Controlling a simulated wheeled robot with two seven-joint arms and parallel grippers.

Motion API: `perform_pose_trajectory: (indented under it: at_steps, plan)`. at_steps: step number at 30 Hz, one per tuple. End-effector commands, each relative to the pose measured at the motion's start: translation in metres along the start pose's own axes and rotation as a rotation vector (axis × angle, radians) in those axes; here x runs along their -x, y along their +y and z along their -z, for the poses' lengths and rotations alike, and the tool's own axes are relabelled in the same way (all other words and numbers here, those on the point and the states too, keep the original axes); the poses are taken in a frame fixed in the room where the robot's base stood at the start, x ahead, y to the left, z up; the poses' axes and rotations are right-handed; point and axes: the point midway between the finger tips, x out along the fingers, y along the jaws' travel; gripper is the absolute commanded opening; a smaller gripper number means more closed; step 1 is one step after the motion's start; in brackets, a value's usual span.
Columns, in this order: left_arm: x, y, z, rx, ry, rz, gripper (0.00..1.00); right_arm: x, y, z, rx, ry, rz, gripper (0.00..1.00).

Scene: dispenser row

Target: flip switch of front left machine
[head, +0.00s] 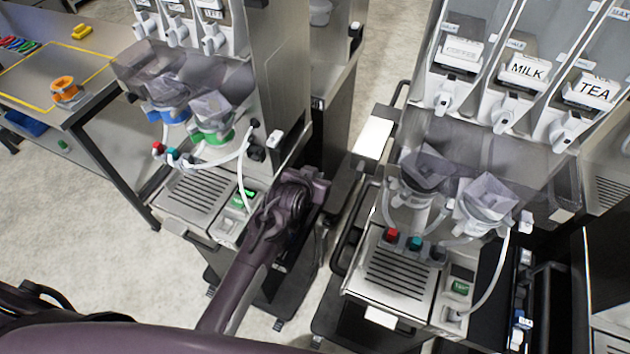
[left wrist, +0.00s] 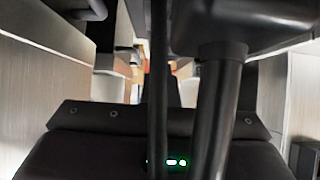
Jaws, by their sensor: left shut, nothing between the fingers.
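The left coffee-style machine (head: 190,190) stands left of centre in the head view, with a slatted drip tray and a white hose. A green-lit switch (head: 243,197) is on its front panel, right of the tray. My left gripper (head: 312,183) is to the right of that switch, beside the machine's right side, apart from the switch. It is shut and empty. In the left wrist view, dark upright bars stand close to the camera, and what they belong to is hard to tell. The switch cannot be made out there.
A second machine (head: 400,283) with a dark green switch (head: 459,286) stands to the right, its hoppers labelled MILK and TEA. A narrow gap lies between the machines. A table (head: 95,72) with an orange item (head: 65,90) is at the upper left.

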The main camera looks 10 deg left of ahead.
Motion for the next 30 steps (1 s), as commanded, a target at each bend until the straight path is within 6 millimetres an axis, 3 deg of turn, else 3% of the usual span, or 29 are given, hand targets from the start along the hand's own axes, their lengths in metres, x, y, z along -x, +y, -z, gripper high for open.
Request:
perform_pose_trajectory:
  at_steps: [9, 30]
  plan:
    - [-0.003, -0.001, 0.001, 0.0, 0.0, 0.0, 0.0, -0.001, -0.002, -0.009, 0.0, -0.012, 0.002, 0.0]
    - [-0.012, -0.001, 0.013, 0.0, -0.001, 0.0, 0.0, -0.002, -0.004, -0.003, -0.002, -0.003, 0.005, 0.0]
